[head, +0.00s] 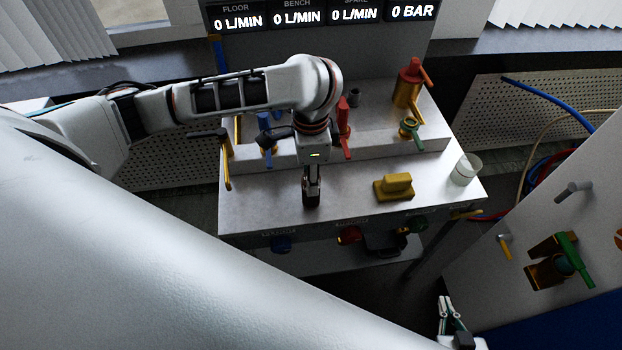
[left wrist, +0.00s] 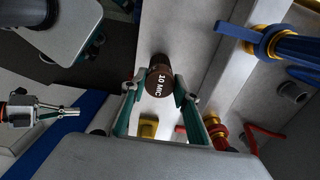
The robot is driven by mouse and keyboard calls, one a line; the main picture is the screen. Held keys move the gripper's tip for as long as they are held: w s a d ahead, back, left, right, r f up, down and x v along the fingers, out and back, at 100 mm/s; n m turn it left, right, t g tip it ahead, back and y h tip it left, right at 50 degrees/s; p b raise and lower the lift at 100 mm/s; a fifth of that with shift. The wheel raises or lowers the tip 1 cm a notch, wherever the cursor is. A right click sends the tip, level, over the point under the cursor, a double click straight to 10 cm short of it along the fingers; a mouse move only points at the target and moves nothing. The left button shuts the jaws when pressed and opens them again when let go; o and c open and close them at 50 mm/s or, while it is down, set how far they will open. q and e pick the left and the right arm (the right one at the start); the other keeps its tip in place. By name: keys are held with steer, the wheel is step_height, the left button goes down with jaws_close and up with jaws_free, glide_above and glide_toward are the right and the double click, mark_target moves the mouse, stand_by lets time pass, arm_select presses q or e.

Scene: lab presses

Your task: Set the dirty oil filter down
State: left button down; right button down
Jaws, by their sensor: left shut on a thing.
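The dirty oil filter, a dark brown cylinder marked "10 MIC" (left wrist: 160,78), is between the fingertips of my left gripper (left wrist: 158,92) in the left wrist view. In the head view my left gripper (head: 312,182) points down over the front middle of the grey bench (head: 260,205), shut on the filter (head: 311,197). Whether the filter's lower end touches the bench top is unclear. My right gripper (head: 450,312) is at the bottom right of the head view, away from the bench. It also shows at the left of the left wrist view (left wrist: 62,111); its opening is hard to judge.
A yellow block (head: 395,187) and a clear glass cup (head: 466,169) stand right of the filter. Behind are blue (head: 267,137) and red (head: 344,128) valve handles and a red-topped brass fitting (head: 407,88). A panel with a green handle (head: 574,255) stands at right.

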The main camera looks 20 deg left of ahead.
arm_select(q)
steer(key=shift+f, duration=0.25)
steer(key=shift+f, duration=0.1)
steer(key=c, duration=1.5)
jaws_free()
